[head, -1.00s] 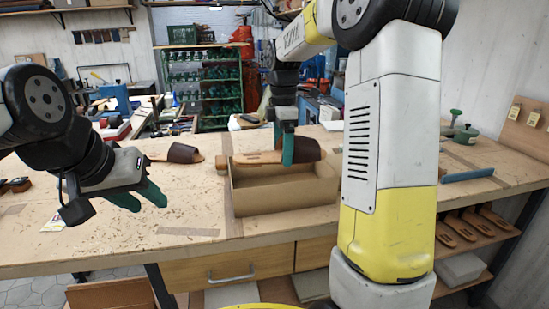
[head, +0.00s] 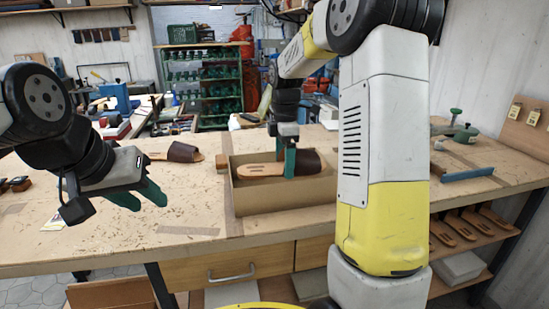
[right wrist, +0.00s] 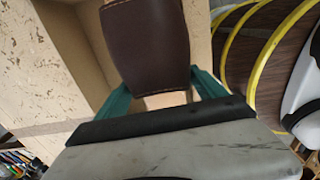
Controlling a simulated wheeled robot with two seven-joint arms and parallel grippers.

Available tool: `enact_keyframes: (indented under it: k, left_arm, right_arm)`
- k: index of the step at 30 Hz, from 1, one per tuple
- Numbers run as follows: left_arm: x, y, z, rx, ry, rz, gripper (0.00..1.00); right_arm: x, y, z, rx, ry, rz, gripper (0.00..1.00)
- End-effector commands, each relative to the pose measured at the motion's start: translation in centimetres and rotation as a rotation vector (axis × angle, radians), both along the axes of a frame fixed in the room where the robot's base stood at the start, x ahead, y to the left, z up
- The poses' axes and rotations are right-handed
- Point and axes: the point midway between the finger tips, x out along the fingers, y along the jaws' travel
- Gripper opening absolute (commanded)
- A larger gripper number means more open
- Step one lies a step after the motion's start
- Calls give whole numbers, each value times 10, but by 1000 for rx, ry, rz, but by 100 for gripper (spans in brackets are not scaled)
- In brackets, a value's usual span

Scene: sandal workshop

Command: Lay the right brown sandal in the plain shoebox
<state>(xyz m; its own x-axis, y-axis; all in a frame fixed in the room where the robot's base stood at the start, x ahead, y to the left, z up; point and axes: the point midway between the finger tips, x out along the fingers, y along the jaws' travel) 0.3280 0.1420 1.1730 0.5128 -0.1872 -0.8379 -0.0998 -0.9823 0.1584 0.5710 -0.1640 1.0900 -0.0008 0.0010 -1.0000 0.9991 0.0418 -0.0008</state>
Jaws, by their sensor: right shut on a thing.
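The brown sandal (head: 308,163), with a dark strap and tan sole, is in my right gripper (head: 289,172). It sits level within the opening of the plain shoebox (head: 285,196), toe to the right. Whether its sole touches the box floor is hidden by the front wall. In the right wrist view, the green fingers stand on both sides of the sandal (right wrist: 148,45). The box's inner wall (right wrist: 82,50) shows beside it. My left gripper (head: 138,195) is open and empty over the bench at the left. Another brown sandal (head: 183,152) lies on the bench left of the box.
The box stands on a wooden workbench (head: 100,235). A blue bar (head: 467,173) and green tools (head: 462,133) lie at the right. The bench's front left is mostly clear.

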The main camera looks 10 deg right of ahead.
Motion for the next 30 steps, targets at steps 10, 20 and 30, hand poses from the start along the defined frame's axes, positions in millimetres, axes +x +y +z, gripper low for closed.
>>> enact_keyframes:
  k: [10,20,30]
  left_arm:
    - [0,0,0,0,0,0,36]
    - [0,0,0,0,0,0,36]
    - [0,0,0,0,0,0,36]
  right_arm:
    - [0,0,0,0,0,0,100]
    - [1,0,22,0,-4,0,100]
    - [1,0,97,0,-3,0,100]
